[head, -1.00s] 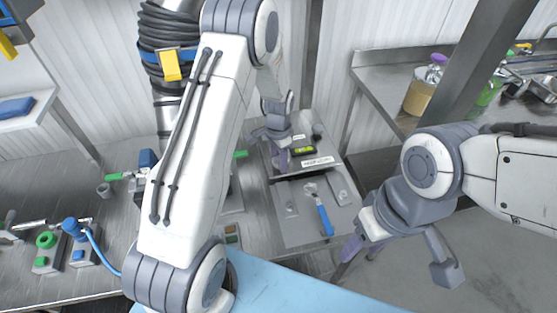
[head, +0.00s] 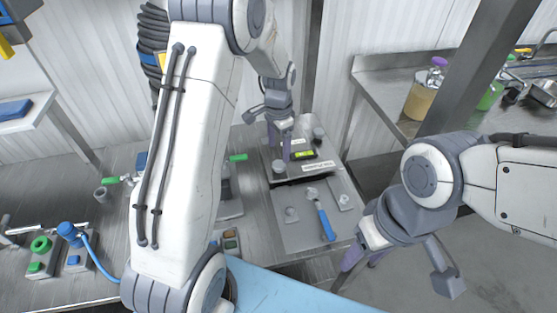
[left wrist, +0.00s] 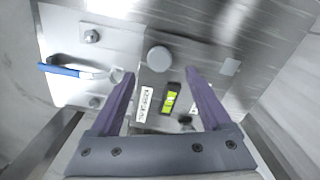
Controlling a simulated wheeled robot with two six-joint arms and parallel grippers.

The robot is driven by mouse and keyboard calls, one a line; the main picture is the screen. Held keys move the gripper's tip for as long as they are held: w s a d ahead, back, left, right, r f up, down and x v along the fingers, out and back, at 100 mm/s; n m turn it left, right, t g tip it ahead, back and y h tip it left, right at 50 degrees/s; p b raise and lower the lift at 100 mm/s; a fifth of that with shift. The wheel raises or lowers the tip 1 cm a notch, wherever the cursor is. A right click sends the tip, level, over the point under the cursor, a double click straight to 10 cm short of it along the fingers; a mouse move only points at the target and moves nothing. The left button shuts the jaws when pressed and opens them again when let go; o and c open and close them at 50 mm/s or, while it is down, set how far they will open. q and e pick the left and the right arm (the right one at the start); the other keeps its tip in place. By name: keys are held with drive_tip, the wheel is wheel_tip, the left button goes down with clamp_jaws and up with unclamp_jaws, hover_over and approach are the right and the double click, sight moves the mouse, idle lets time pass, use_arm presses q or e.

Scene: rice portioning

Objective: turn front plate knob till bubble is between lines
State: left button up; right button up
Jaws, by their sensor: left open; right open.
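The raised metal plate (head: 325,159) carries a yellow-green bubble level (head: 303,155) and a white label (head: 317,166). A grey round front knob (head: 279,167) is at its near left corner and another knob (head: 318,134) at the far right. My left gripper (head: 279,146) is open and empty above the plate, behind the front knob in the picture. In the left wrist view, the front knob (left wrist: 158,59) is between the open fingertips (left wrist: 159,74), apart from both. The level (left wrist: 170,99) lies below it there; I cannot tell where its bubble is. My right gripper (head: 397,272) is open and empty, off to the right.
A blue-handled tool (head: 326,222) lies on the lower metal plate (head: 292,237) in front. Green- and blue-handled fixtures (head: 72,236) stand on the bench at left. A sink counter with jars (head: 423,98) is at back right.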

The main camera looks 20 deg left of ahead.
use_arm(q)
drive_tip(key=shift+r, duration=1.4)
drive_tip(key=s+d+r, duration=0.4)
drive_tip(key=s+d, duration=0.3)
drive_tip(key=s+d+r, duration=0.4)
drive_tip(key=s+d, duration=0.3)
drive_tip(key=s+d+h, duration=0.1)
drive_tip(key=s, duration=1.4)
drive_tip(key=shift+s+d+r, duration=0.2)
drive_tip(key=shift+d+r, duration=0.1)
drive_tip(key=shift+d, duration=0.1)
